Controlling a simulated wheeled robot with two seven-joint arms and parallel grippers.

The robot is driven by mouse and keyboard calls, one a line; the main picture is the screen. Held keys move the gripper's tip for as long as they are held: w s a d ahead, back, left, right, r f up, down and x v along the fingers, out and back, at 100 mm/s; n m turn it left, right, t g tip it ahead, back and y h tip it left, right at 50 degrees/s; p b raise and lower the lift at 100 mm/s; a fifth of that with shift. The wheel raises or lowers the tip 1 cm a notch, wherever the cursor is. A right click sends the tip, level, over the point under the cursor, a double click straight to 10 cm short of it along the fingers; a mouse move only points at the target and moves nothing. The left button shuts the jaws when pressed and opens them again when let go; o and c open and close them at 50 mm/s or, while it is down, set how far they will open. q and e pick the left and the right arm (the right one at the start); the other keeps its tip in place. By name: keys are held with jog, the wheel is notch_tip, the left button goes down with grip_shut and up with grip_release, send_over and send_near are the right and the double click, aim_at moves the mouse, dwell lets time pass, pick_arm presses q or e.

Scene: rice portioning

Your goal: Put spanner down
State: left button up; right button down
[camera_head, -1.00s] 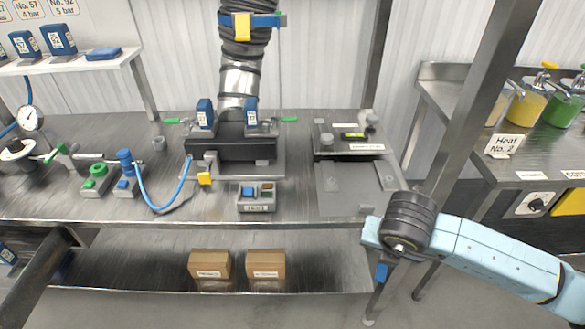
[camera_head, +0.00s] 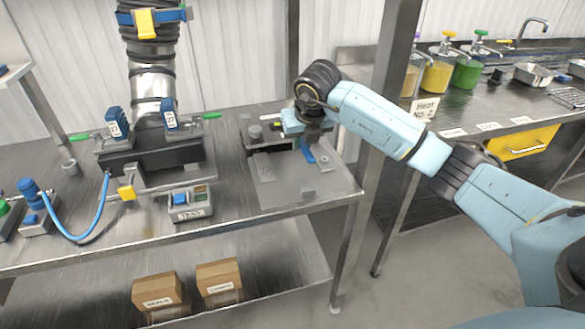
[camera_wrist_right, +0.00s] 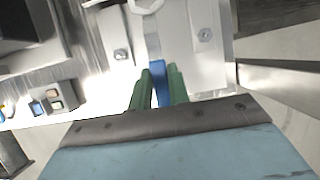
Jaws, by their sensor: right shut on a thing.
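My right gripper (camera_head: 311,140) is over the right part of the steel bench (camera_head: 240,225), above the grey plate (camera_head: 283,195). In the right wrist view its two green fingers (camera_wrist_right: 160,88) are shut on a narrow blue piece, which I take to be the spanner (camera_wrist_right: 159,70). The blue piece also shows below the gripper in the head view (camera_head: 308,153). My left gripper is not in view.
A small control box (camera_head: 190,204) with coloured buttons stands left of the plate. A dark clamp block (camera_head: 155,158) with green handles is behind it. Two cardboard boxes (camera_head: 158,291) are on the lower shelf. A steel post (camera_head: 385,100) stands right of the bench.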

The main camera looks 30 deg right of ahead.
notch_tip(320, 180, down, 5)
jog(key=shift+d+r, duration=0.1)
notch_tip(320, 180, down, 5)
jog(key=shift+r, duration=0.1)
jog(key=shift+b, duration=0.3)
jog(key=c, duration=1.8)
grip_release()
jog(key=shift+f, duration=0.2)
jog(key=o, duration=0.5)
jog(key=shift+r, duration=0.1)
